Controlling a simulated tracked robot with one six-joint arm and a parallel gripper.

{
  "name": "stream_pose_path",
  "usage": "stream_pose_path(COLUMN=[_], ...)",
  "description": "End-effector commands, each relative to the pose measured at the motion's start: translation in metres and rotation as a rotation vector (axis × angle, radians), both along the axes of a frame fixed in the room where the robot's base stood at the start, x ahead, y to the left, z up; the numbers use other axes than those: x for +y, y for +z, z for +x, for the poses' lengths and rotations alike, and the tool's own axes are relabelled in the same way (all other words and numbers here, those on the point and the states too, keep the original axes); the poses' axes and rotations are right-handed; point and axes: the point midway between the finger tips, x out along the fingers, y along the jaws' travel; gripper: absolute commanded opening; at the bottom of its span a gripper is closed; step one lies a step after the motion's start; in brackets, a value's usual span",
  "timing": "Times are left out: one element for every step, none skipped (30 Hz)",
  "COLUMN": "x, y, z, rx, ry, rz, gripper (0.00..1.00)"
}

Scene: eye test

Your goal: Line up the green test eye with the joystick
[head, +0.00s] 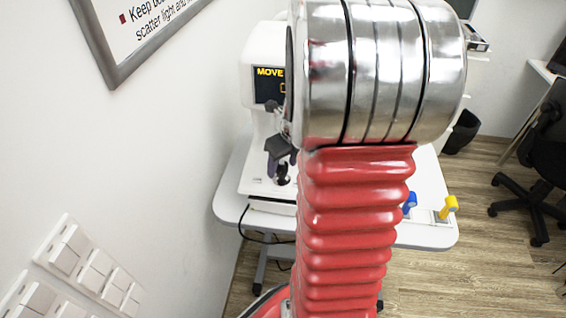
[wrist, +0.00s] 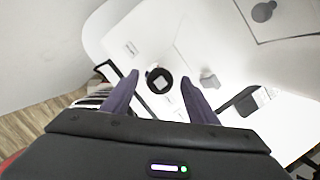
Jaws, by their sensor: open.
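The joystick (head: 282,178) is black and stands on the white base of the eye-test machine (head: 262,45). In the wrist view the joystick (wrist: 159,80) shows from above as a dark round knob between my fingers. My gripper (head: 281,160) is open over the joystick, its two dark fingers pointing down. In the wrist view my gripper (wrist: 160,78) has a finger on each side of the knob, with a gap to each. The machine's screen (head: 268,85) shows yellow text starting "MOVE". My arm hides the rest of the screen, and no green test eye is visible.
The machine stands on a white table (head: 228,192). A blue handle (head: 409,203) and a yellow handle (head: 449,206) are at the table's right front. A wall with a framed sign (head: 150,25) and switches (head: 95,270) is on the left. A black chair (head: 540,180) stands at right.

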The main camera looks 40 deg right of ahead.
Motion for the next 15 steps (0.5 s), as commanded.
stream_pose_path(x=[0.0000, 0.0000, -0.0001, -0.0001, -0.0001, -0.0001, -0.0001, -0.0002, -0.0002, -0.0002, -0.0002, -0.0003, -0.0002, -0.0002, -0.0002], y=[0.0000, 0.0001, 0.0000, 0.0000, 0.0000, 0.0001, 0.0001, 0.0001, 0.0001, 0.0001, 0.0001, 0.0002, 0.0002, 0.0002, 0.0002], z=[-0.0001, -0.0001, -0.0002, -0.0002, -0.0002, -0.0003, -0.0003, -0.0004, -0.0004, -0.0004, -0.0004, -0.0004, -0.0005, -0.0005, -0.0005], rx=[0.000, 0.000, 0.000, 0.000, 0.000, 0.000, 0.000, 0.000, 0.001, 0.001, 0.001, 0.001, 0.001, 0.001, 0.001], ry=[0.000, 0.000, 0.000, 0.000, 0.000, -0.001, -0.001, -0.001, -0.001, -0.001, -0.001, -0.001, -0.001, -0.001, -0.001], rz=[0.000, 0.000, 0.000, 0.000, 0.000, 0.000, 0.000, 0.000, 0.000, 0.000, 0.000, 0.000, 0.000, 0.000, 0.000], gripper=[0.53, 0.53, 0.53, 0.53, 0.52, 0.49, 0.47, 0.45, 0.42, 0.40, 0.38, 0.35, 0.33, 0.31, 0.28])
